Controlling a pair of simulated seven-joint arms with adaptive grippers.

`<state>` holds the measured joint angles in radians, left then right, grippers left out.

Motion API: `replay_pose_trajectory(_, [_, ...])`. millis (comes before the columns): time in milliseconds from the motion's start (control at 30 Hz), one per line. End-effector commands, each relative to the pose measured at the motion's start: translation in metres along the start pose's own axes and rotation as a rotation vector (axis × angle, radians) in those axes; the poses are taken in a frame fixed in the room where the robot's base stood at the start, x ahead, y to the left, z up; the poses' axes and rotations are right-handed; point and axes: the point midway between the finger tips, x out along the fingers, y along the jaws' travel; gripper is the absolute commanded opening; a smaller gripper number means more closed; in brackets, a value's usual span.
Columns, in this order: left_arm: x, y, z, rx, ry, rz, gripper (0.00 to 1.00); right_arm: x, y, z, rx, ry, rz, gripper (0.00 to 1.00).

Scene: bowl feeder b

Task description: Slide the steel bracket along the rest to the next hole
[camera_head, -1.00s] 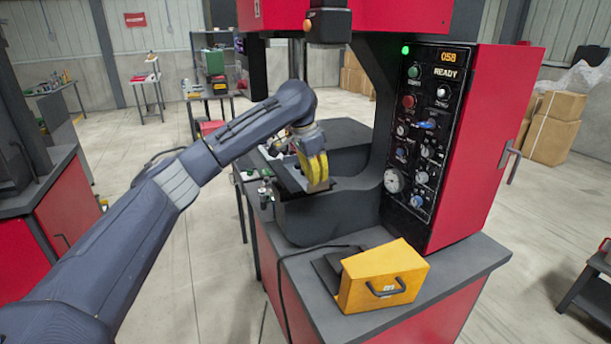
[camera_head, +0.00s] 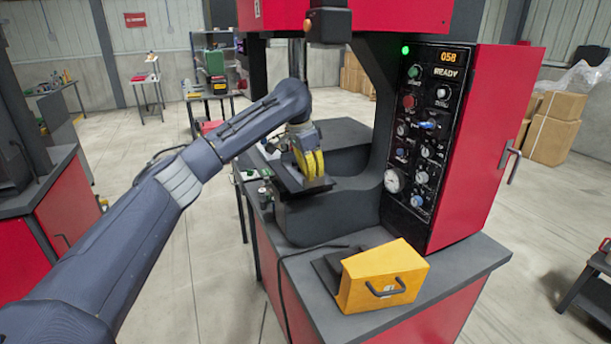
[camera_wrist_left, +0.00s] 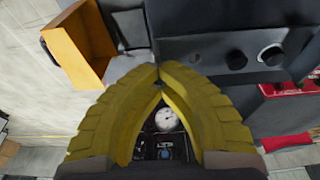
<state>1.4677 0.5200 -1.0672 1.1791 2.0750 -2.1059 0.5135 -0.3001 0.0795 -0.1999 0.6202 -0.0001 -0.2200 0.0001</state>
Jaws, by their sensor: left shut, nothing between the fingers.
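My left gripper (camera_head: 313,178) is over the dark bed of the red machine, its yellow fingers beside a dark grey plate-like ledge (camera_head: 283,180). I cannot tell whether this ledge is the rest or the bracket. In the left wrist view the two fingertips (camera_wrist_left: 160,68) meet with nothing between them. Two round dark features (camera_wrist_left: 236,60) show on a grey surface to the right of the fingertips there. The steel bracket cannot be picked out clearly in either view. My right gripper is not in view.
The control panel (camera_head: 421,140) shows a green lamp and READY. A yellow box with a handle (camera_head: 384,276) stands on the front of the worktop (camera_head: 465,262), with a cable beside it. The machine's red head (camera_head: 390,15) overhangs the bed. Small parts lie left of the bed.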

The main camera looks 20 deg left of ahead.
Motion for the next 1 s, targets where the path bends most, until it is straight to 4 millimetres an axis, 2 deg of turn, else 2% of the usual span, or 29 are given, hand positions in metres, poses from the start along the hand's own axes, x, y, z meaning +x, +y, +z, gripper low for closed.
replay_pose_trajectory(500, [0.001,-0.013,0.002,-0.002,-0.003,-0.001,0.00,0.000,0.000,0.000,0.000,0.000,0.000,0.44])
replay_pose_trajectory(1000, [0.001,-0.016,0.002,-0.001,-0.003,-0.001,0.00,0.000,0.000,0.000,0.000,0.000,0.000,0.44])
